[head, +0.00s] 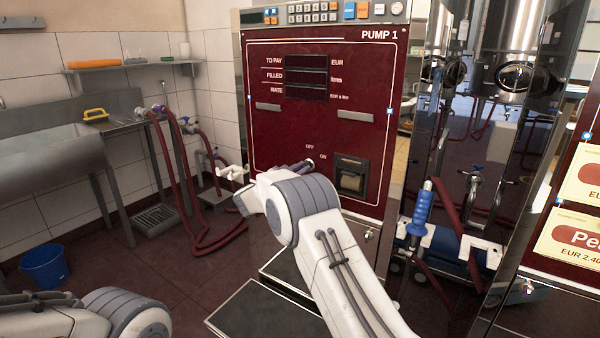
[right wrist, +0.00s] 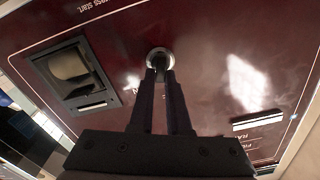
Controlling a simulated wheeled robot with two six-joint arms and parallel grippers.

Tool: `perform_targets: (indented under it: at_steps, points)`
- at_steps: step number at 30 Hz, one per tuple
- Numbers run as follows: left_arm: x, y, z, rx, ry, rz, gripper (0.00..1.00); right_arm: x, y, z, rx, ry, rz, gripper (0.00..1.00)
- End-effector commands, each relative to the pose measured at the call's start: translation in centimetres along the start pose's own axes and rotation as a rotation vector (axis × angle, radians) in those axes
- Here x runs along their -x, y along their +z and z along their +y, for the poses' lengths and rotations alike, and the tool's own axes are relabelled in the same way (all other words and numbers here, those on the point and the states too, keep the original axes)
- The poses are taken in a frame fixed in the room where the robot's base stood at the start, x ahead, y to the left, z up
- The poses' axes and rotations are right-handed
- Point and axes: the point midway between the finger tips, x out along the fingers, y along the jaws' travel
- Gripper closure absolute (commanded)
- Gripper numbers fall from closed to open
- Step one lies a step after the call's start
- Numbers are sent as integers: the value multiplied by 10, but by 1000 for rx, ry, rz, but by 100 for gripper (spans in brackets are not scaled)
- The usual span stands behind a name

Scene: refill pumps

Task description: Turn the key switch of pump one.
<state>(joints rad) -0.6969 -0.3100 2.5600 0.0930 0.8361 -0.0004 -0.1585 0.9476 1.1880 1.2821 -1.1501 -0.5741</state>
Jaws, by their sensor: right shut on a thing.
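Pump one is the dark red panel (head: 270,130) marked PUMP 1 in the middle of the head view. Its key switch (head: 309,162) sits low on the panel, below the words OFF and ON. My right gripper (head: 304,166) is at the switch. In the right wrist view the two dark fingers (right wrist: 162,82) come together on the key switch, whose round metal collar (right wrist: 160,57) shows just beyond their tips. The fingers hide the key itself, so its angle cannot be told. My left arm shows at the lower left of the head view; its gripper is not visible.
A slot unit (head: 351,176) is right of the switch; it also shows in the right wrist view (right wrist: 73,72). A blue nozzle handle (head: 420,212) hangs to the right. Red hoses (head: 172,180), a sink (head: 50,150) and a blue bucket (head: 45,265) are at left.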

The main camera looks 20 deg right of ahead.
Motion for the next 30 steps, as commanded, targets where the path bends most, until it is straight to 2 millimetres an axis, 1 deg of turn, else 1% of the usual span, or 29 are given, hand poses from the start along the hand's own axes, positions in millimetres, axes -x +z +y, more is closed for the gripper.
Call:
perform_targets:
  at_steps: [1,15,24,30]
  points:
    - [-5,0,0,0,0,0,50,1,3,2,-43,3,0,100]
    - [-34,2,-2,0,0,0,50,1,5,6,-462,6,1,100]
    - [-46,2,-3,0,0,0,50,1,5,8,-626,7,1,100]
    - [-49,3,-4,0,0,0,50,1,5,8,-677,8,1,100]
